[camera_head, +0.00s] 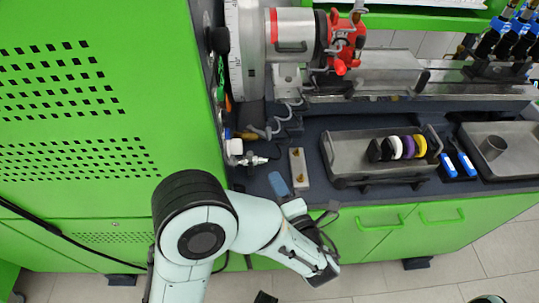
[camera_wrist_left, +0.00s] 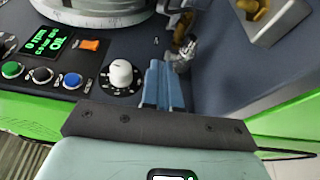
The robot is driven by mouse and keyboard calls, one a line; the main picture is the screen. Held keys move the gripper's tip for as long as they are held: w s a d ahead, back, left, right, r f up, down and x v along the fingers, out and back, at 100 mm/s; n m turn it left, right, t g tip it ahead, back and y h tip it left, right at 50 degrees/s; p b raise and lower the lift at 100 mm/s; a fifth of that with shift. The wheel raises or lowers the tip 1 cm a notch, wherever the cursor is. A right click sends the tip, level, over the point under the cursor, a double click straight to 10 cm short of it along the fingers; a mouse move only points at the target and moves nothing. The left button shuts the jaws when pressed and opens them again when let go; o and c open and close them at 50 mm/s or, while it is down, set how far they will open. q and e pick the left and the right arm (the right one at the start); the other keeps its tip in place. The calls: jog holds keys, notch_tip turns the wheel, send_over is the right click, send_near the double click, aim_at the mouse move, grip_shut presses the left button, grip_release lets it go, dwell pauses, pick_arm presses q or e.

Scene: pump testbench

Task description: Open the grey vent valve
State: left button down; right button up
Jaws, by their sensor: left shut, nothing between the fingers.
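My left gripper (camera_head: 278,184) is shut and empty. Its two blue fingers lie side by side in the left wrist view (camera_wrist_left: 163,84), over the dark bench top. Just beyond the fingertips is a small silver and brass fitting (camera_wrist_left: 181,52). In the head view a silver-grey fitting (camera_head: 257,160) lies up and to the left of the fingers, a short gap away. It may be the grey vent valve, but its handle position cannot be told. A white knob (camera_wrist_left: 121,73) stands left of the fingers. My right gripper does not show.
A control panel with a green display (camera_wrist_left: 48,40) and coloured buttons (camera_wrist_left: 72,81) is left of my fingers. A green cabinet wall (camera_head: 110,150) closes the left side. A tray with coloured rings (camera_head: 345,160) stands farther right.

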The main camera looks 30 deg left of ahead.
pick_arm(q)
jog(key=w+a+m+b, duration=0.1)
jog(key=w+a+b, duration=0.1)
jog(key=w+a, duration=0.6)
jog(key=shift+w+r+t, duration=0.25)
jog(key=shift+w+t, duration=0.05)
jog(key=shift+w, duration=0.85)
jog(key=shift+d, duration=0.1)
jog(key=shift+w+d+g+p, duration=0.1)
jog(key=shift+w+g+p, duration=0.25)
jog(key=shift+p, duration=0.35)
